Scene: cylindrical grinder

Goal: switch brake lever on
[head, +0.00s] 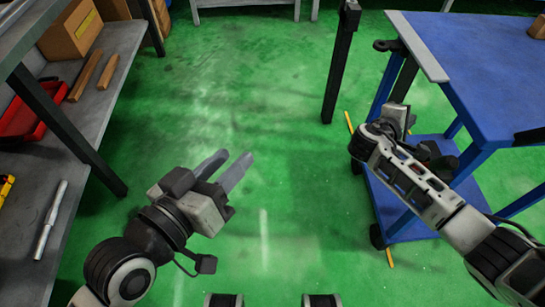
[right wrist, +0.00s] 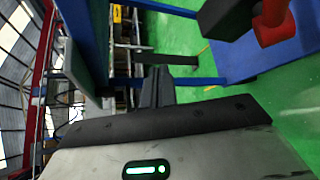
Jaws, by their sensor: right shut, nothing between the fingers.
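No part can be surely told as the brake lever. A blue cart (head: 470,65) stands at the right in the head view, with a dark handle-like part (head: 387,46) at its left corner. In the right wrist view a red, rounded part (right wrist: 272,24) with a black piece beside it is at the top right; I cannot tell whether it is the lever. My right gripper (right wrist: 157,78) is shut and empty, apart from the red part; in the head view its fingers are largely hidden. My left gripper (head: 240,158) is open and empty over the green floor.
A grey shelf (head: 110,55) with a cardboard box (head: 72,28), a red tray (head: 25,115) and a metal rod (head: 48,220) is at the left. A dark post (head: 340,65) stands left of the cart. The green floor between is clear.

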